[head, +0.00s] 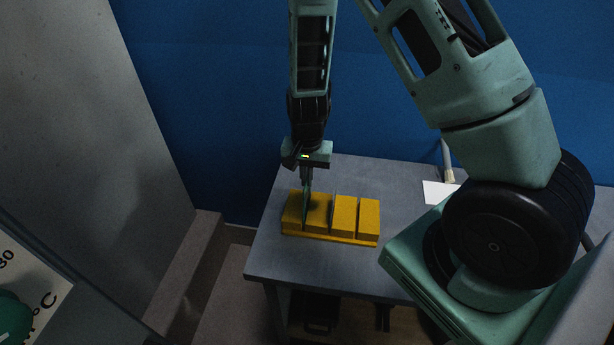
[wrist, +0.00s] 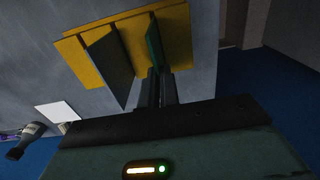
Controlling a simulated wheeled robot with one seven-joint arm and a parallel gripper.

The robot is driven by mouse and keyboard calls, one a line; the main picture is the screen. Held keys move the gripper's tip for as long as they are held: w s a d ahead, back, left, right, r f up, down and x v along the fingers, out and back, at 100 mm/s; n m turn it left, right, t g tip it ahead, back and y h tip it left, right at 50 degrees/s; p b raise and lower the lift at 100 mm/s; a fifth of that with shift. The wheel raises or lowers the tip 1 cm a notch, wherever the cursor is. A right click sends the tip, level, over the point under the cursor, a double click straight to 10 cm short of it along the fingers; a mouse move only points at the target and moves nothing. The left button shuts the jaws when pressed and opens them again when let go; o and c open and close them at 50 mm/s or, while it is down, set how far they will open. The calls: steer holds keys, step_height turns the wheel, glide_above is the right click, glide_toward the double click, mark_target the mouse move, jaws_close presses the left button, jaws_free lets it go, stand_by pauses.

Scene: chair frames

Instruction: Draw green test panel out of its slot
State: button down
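A yellow slotted block (head: 343,217) sits on the grey table. The green test panel (wrist: 154,45) stands in the block's leftmost slot in the head view, where it shows as a thin dark green edge (head: 306,212). My gripper (head: 307,186) points down over that slot. In the wrist view its two fingers (wrist: 158,76) are close together at the green panel's near edge, one on each side, and look shut on it. The fingers hide that edge. The panel's lower part is inside the block.
A grey panel (wrist: 108,62) stands in the neighbouring slot, close to my fingers. A white card (head: 439,194) and a brush (head: 448,175) lie at the table's back right. The table (head: 277,262) is bare in front of the block.

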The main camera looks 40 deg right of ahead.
steer(key=shift+r, duration=0.1)
step_height(320, 180, up, 7)
steer(key=p, duration=0.5)
steer(key=shift+p, duration=0.4)
step_height(320, 180, up, 7)
steer(key=p, duration=0.6)
stand_by(0.8)
steer(key=shift+s+d, duration=0.1)
steer(key=s+d+b, duration=0.4)
steer(key=s+d, duration=0.5)
steer(key=shift+s+d+b, duration=0.35)
steer(key=shift+b, duration=0.05)
stand_by(1.5)
